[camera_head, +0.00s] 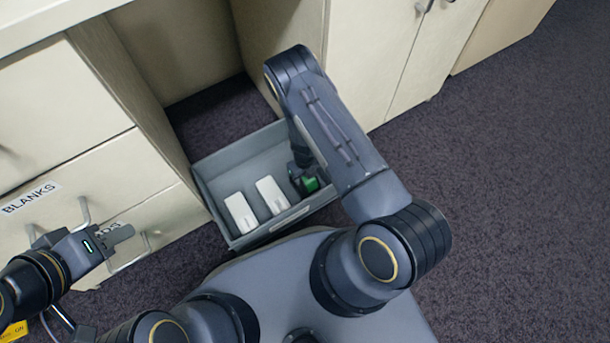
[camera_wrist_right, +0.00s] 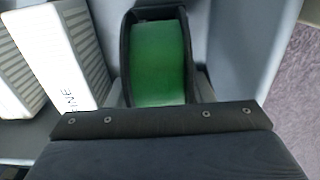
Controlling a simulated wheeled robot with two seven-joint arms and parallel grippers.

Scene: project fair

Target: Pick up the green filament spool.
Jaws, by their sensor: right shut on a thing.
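The green filament spool (camera_head: 311,184) stands with dark flanges at the right end of a grey bin (camera_head: 236,163) on the floor. In the right wrist view the spool (camera_wrist_right: 160,62) fills the upper middle, its green winding facing the camera. My right gripper (camera_head: 303,172) reaches down into the bin and is shut on the spool; my forearm covers part of it in the head view. The spool appears still inside the bin; whether it touches the bottom I cannot tell. My left gripper (camera_head: 122,233) is beside the drawer fronts at the left, far from the spool; its jaw opening is unclear.
Two white boxes (camera_head: 240,212) (camera_head: 271,195) stand in the bin, left of the spool. The bin is at the opening between a drawer unit (camera_head: 85,195) with handles and a cabinet (camera_head: 375,60). Dark carpet (camera_head: 520,200) at the right is clear.

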